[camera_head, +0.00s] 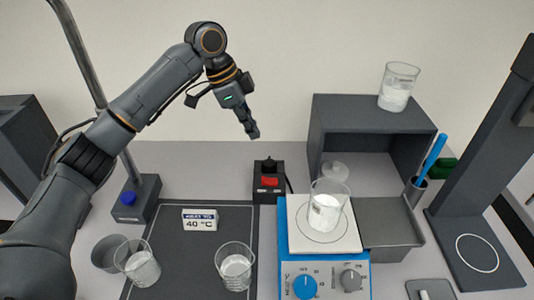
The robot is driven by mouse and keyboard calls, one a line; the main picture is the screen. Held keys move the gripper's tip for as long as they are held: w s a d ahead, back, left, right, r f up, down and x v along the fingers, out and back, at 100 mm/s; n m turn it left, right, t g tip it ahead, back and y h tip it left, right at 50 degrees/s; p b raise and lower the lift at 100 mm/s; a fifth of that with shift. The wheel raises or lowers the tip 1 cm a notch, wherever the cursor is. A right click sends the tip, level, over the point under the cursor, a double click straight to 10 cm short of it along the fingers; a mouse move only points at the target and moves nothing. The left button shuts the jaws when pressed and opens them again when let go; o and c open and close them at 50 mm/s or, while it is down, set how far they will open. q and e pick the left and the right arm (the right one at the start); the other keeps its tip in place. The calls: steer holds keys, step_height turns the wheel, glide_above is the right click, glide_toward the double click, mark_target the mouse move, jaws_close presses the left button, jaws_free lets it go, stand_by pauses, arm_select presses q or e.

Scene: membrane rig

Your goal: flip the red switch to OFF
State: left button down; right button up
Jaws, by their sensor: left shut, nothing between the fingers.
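The red switch (269,181) is on the front of a small black power box (268,193) on the bench, behind the blue hotplate stirrer. Whether the switch is at ON or OFF is too small to tell. My left gripper (253,134) is shut and empty. It hangs in the air with its fingers pointing down, above and a little left of the black box in the picture, apart from it. My right gripper is not in view.
A beaker of white powder (325,207) stands on the stirrer's white plate (345,240). Two beakers and a 40 °C sign (200,220) are on a dark mat (175,235) at left. A grey open box (370,118) carries another beaker (398,88). A metal stand is at left.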

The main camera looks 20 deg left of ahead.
arm_select(q)
steer(key=p, duration=0.2)
glide_above(266, 179)
step_height(266, 179, down, 9)
steer(key=shift+d+r, duration=0.1)
steer(key=f, duration=0.1)
steer(key=a+f+p, duration=0.1)
steer(key=f, duration=0.1)
steer(key=shift+s+a+f, duration=0.1)
steer(key=shift+a, duration=0.1)
steer(key=shift+s+a+f, duration=0.1)
steer(key=shift+a+f, duration=0.05)
steer(key=shift+f, duration=0.25)
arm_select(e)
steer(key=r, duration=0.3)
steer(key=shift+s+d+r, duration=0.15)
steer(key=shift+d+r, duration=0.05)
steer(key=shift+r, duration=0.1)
